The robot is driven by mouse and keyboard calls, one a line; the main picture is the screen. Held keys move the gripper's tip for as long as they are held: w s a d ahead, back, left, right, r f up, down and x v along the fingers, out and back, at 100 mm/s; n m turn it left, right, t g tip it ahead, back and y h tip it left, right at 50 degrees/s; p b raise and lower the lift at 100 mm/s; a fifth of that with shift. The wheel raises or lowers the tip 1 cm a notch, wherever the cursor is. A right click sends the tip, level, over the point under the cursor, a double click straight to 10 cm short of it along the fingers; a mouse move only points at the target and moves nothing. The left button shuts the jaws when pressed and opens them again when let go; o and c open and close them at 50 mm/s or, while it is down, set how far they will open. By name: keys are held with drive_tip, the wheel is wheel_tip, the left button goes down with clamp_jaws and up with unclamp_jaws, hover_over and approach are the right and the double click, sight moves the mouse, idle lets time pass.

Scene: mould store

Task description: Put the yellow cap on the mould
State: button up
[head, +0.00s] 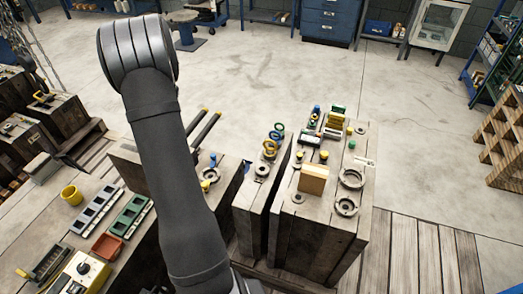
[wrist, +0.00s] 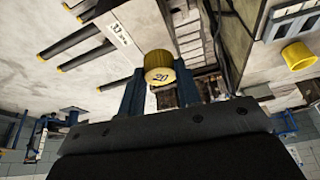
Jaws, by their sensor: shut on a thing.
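Dark rods with yellow ends (wrist: 75,47) show at the left of the wrist view, apart from the cap. In the head view my arm hides the gripper and the cap. Several big block-like moulds stand there, among them a wide one (head: 315,232) at right and one with dark rods (head: 205,130) behind my arm. I cannot tell which is meant.
The wide block carries rings, a wooden block (head: 313,180) and small coloured parts. A narrow block (head: 252,205) stands left of it. At lower left are a yellow cup (head: 71,195), a green tray (head: 126,218) and a red tray (head: 107,246). The floor behind is mostly clear.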

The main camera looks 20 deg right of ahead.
drive_tip(key=s+d+m+t+h, duration=0.15)
drive_tip(key=s+d+m, duration=0.45)
drive_tip(key=d, duration=1.5)
drive_tip(key=s+d+m+g+h, duration=0.2)
drive_tip(key=s+d, duration=0.6)
drive_tip(key=d, duration=1.2)
drive_tip(key=s+d+f+m+h, duration=0.1)
drive_tip(key=s+d+m, duration=0.4)
drive_tip(key=s+d, duration=0.85)
drive_tip(key=s+d+m+h, duration=0.2)
drive_tip(key=s+d+m, duration=0.5)
drive_tip(key=s, duration=1.1)
drive_tip(key=w+d+f, duration=0.1)
drive_tip(key=w+f, duration=0.1)
drive_tip(key=w, duration=0.1)
drive_tip(key=w+d+f+n, duration=0.1)
drive_tip(key=w+f, duration=0.1)
drive_tip(key=w, duration=0.2)
drive_tip(key=w+d+f+n, duration=0.1)
drive_tip(key=w+f, duration=0.2)
drive_tip(key=w, duration=0.1)
drive_tip(key=shift+w+d, duration=0.1)
drive_tip(key=shift+w, duration=0.05)
drive_tip(key=shift+f, duration=2.05)
drive_tip(key=shift+f, duration=0.1)
drive_tip(key=o, duration=0.9)
